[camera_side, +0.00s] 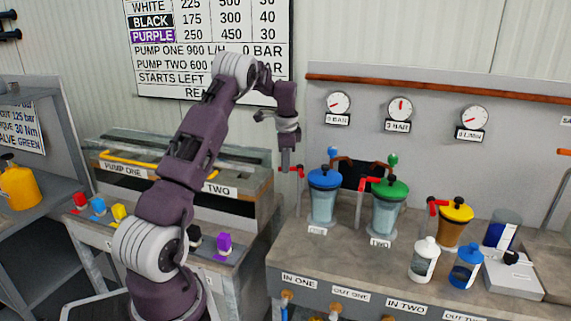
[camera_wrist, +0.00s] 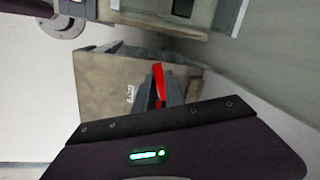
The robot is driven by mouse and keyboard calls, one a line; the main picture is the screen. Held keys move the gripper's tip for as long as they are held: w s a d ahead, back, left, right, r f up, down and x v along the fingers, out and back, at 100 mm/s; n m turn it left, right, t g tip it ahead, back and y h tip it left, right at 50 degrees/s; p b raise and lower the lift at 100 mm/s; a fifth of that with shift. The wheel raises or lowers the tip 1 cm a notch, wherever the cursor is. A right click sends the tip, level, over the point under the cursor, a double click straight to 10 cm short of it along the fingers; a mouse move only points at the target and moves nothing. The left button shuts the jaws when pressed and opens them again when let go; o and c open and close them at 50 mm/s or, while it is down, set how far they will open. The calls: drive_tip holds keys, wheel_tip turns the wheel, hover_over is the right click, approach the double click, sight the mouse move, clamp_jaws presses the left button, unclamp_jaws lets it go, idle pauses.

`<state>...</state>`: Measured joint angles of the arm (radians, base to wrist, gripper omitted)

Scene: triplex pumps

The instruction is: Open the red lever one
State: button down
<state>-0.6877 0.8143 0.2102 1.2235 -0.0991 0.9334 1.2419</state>
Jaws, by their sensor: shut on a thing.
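The red lever (camera_side: 298,171) stands on a thin upright pipe just left of the blue-lidded canister (camera_side: 324,195). The label under that canister is too small to read surely. My gripper (camera_side: 285,168) points down at the lever's left end. In the wrist view the red lever (camera_wrist: 158,82) shows between the two grey fingers of my gripper (camera_wrist: 160,92), which are shut on it. Part of the lever is hidden by the fingers. A second red lever (camera_side: 367,181) sits beside the green-lidded canister (camera_side: 388,207).
A third red lever (camera_side: 433,205) is by the yellow-lidded canister (camera_side: 454,224). White and blue bottles stand on the grey bench (camera_side: 345,265) at right. The pump block (camera_side: 240,190) stands close left of my gripper. Gauges (camera_side: 400,108) hang on the back panel.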

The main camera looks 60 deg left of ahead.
drive_tip(key=shift+r, duration=0.1)
drive_tip(key=c, duration=1.4)
unclamp_jaws()
wheel_tip(320, 180, up, 7)
drive_tip(key=d, duration=0.1)
drive_tip(key=shift+s+d, duration=0.15)
drive_tip(key=shift+s, duration=0.1)
